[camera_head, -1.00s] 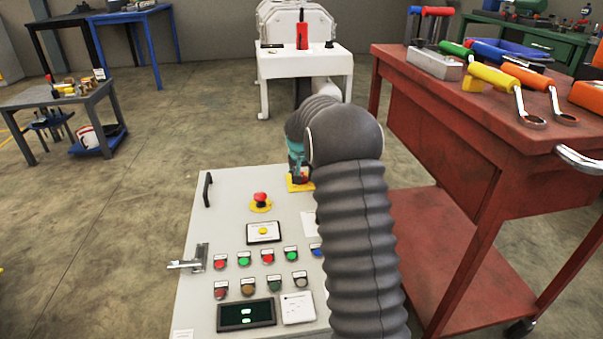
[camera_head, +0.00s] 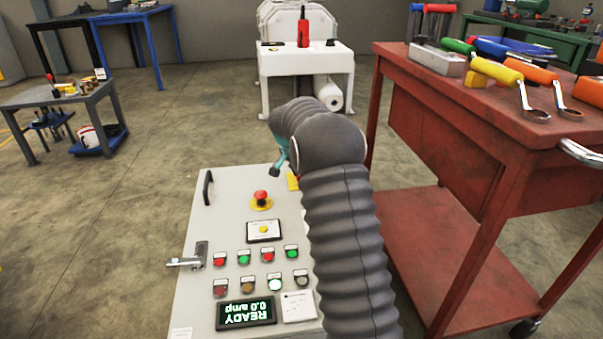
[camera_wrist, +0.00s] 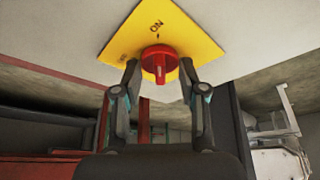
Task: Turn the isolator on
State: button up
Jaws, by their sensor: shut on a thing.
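The isolator is a red rotary knob (camera_wrist: 160,63) on a yellow plate (camera_wrist: 136,35) in the wrist view, its grip ridge in line with the "ON" mark. In the head view only a sliver of the yellow plate (camera_head: 293,182) shows at the panel's far right; my arm hides the knob. My gripper (camera_wrist: 159,68) has one fingertip on each side of the knob and is shut on it; the exact contact is hard to see. In the head view one finger (camera_head: 276,170) shows above the panel.
A red tool cart (camera_head: 440,100) stands close on the right.

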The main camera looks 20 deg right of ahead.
jog(key=shift+a, duration=0.1)
jog(key=o, duration=1.1)
jog(key=v, duration=1.2)
jog(key=shift+w, duration=0.1)
